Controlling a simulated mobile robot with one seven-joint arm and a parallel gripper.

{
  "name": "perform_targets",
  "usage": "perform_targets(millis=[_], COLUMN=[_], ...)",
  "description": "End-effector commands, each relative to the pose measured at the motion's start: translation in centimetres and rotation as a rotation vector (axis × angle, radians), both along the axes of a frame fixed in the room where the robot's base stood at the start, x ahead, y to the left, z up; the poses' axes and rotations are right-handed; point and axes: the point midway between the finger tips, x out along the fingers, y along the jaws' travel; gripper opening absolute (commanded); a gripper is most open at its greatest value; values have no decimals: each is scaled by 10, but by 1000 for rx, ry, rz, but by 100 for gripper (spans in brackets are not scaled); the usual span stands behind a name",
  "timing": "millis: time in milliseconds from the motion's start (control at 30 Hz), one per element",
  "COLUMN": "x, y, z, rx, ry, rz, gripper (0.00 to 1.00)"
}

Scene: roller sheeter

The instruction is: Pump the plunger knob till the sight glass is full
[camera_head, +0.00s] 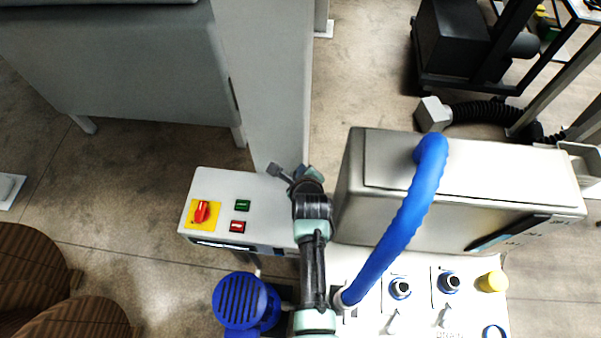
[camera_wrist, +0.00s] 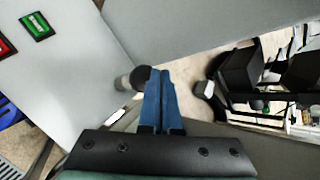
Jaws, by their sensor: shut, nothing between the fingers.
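My gripper (camera_wrist: 161,78) is shut and empty, its blue fingers side by side in the wrist view. A dark round knob (camera_wrist: 140,76) with a grey cylinder below it, probably the plunger knob, shows just left of the fingertips. I cannot tell whether they touch. In the head view my gripper (camera_head: 301,173) is beyond the right end of the button panel. A small grey piece (camera_head: 278,172) shows beside it; I cannot tell if it is the knob. A dark slanted strip (camera_head: 507,233) on the cabinet front may be the sight glass; its level is unreadable.
The button panel (camera_head: 219,217) carries a red rotary switch (camera_head: 201,211) and green and red buttons. A light cabinet (camera_head: 459,184) with a thick blue hose (camera_head: 398,229) stands right of my arm. A tall grey panel (camera_head: 267,75) rises behind the button panel.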

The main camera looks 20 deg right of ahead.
Motion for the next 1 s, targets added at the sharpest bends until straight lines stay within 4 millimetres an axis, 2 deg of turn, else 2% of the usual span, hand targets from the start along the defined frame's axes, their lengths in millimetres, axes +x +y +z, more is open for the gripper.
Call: perform_targets(millis=[1000], x=[0], y=[0], z=[-8], rx=[0], ry=[0], rz=[0], gripper=[0])
